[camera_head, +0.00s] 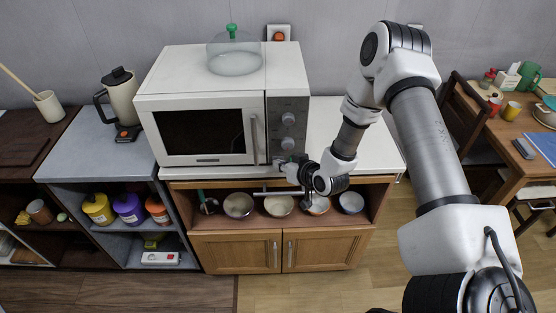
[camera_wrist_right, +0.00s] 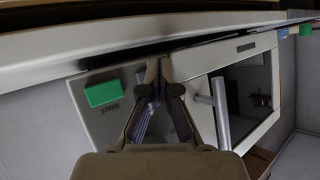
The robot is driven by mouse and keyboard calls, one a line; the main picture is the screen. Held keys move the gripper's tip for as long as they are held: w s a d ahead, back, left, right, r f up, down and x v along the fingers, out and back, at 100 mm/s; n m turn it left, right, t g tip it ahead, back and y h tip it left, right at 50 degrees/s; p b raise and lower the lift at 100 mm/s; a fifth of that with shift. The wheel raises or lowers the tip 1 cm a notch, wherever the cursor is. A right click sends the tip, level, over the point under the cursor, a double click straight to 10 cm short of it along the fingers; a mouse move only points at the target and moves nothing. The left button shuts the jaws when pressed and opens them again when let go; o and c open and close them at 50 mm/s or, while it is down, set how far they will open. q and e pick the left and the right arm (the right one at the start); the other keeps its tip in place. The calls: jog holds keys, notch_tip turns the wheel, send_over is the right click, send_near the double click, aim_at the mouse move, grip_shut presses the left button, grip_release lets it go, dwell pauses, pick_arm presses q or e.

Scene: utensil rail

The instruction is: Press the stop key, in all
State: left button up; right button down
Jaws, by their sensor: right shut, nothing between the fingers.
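The white microwave (camera_head: 195,80) stands on the counter, with its grey control panel (camera_head: 288,102) and two knobs on the right side of its front. My right gripper (camera_head: 281,163) is at the lower part of this panel. In the right wrist view the gripper (camera_wrist_right: 159,78) is shut and empty, its fingertips over the panel between a green key (camera_wrist_right: 102,92) marked "Start" and the door handle (camera_wrist_right: 220,112). I cannot see a stop key; the fingers cover part of the panel. I cannot tell whether the fingertips touch the panel. My left gripper is not in view.
A glass lid with a green knob (camera_head: 232,56) sits on the microwave. Several bowls (camera_head: 279,205) stand on the shelf below the counter. A kettle (camera_head: 121,98) stands to the left. The counter right of the microwave (camera_head: 335,125) is clear.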

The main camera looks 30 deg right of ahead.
jog(key=shift+s+a, duration=0.45)
jog(key=shift+s, duration=0.25)
jog(key=shift+s+a, duration=0.45)
jog(key=shift+s, duration=0.25)
jog(key=shift+s+a, duration=0.4)
jog(key=shift+s, duration=0.3)
jog(key=shift+s+a, duration=0.45)
jog(key=shift+s, duration=0.25)
jog(key=s+a+f+n+g, duration=0.1)
jog(key=s+a+f+g, duration=0.4)
jog(key=s, duration=0.3)
jog(key=s+a+f+n+g, duration=0.2)
jog(key=s+a+f+g, duration=0.15)
jog(key=s+f, duration=0.4)
jog(key=s+m+g+h, duration=0.1)
jog(key=s+g, duration=0.3)
jog(key=s, duration=0.6)
jog(key=shift+s+d+f+m, duration=0.2)
jog(key=shift+s+d+m, duration=0.2)
jog(key=shift+m, duration=0.1)
